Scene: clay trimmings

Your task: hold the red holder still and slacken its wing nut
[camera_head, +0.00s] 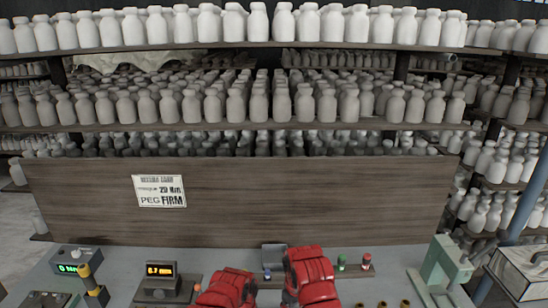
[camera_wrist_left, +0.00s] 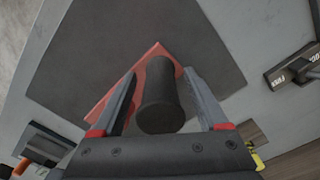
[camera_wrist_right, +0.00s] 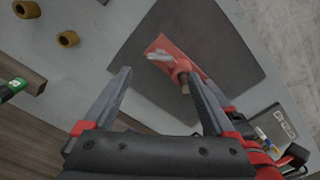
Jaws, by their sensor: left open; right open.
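The red holder (camera_wrist_left: 104,107) lies on a dark mat, with a dark upright cylinder (camera_wrist_left: 160,100) rising from it in the left wrist view. In the right wrist view the red holder (camera_wrist_right: 187,66) carries a pale wing nut (camera_wrist_right: 158,56) and a short brownish end. My left gripper (camera_wrist_left: 160,72) is open, its fingers on either side of the dark cylinder with gaps showing. My right gripper (camera_wrist_right: 160,75) is open and empty; the wing nut appears beyond and between its fingertips, apart from them. In the head view my red wrists hide the holder.
The dark mat (camera_wrist_left: 75,60) lies on a grey bench. Two brass-coloured rings (camera_wrist_right: 68,39) lie off the mat. A display box (camera_head: 161,275) stands left and a green press-like device (camera_head: 440,265) right. A wooden board with a sign (camera_head: 160,191) closes the back; shelves of bottles stand behind.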

